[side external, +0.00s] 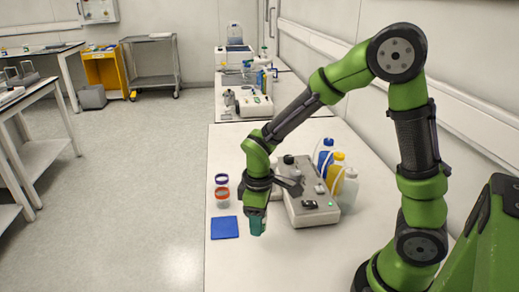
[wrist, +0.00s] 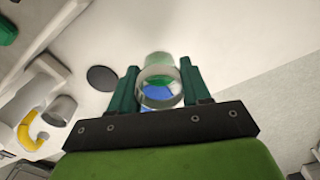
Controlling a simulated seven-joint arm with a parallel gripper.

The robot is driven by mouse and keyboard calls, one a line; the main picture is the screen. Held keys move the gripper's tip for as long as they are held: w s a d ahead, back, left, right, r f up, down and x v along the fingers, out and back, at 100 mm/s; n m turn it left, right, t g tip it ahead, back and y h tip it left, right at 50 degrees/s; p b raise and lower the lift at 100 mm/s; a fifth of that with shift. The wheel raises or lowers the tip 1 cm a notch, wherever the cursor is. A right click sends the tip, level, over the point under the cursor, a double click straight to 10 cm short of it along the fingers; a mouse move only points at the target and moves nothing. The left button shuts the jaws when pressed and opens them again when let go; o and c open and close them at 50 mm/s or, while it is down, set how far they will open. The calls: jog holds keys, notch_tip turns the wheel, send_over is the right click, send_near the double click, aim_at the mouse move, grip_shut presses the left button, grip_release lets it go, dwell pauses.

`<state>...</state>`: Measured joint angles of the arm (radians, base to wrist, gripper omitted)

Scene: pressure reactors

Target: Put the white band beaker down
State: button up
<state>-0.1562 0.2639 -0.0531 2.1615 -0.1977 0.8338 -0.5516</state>
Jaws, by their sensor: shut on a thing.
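In the wrist view the white band beaker (wrist: 160,88) is a clear, round vessel with a pale rim, held between the two green fingers of my gripper (wrist: 159,72). Blue shows through it. In the side external view my gripper (side external: 258,226) points down over the white bench, just right of a flat blue mat (side external: 224,228). The beaker is mostly hidden by the fingers there. I cannot tell whether its base touches the bench.
A purple-banded beaker (side external: 221,180) and a red-banded beaker (side external: 222,198) stand behind the mat. A grey reactor unit (side external: 313,209) is close on the right, with blue (side external: 325,155), yellow (side external: 336,170) and white (side external: 348,190) bottles. The bench front is clear.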

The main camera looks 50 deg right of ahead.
send_over(224, 227)
jog(key=shift+w+d+f, duration=0.1)
jog(key=shift+w+f, duration=0.05)
jog(key=shift+f, duration=2.15)
jog(key=shift+f, duration=0.15)
jog(key=o, duration=1.1)
jog(key=shift+c, duration=0.2)
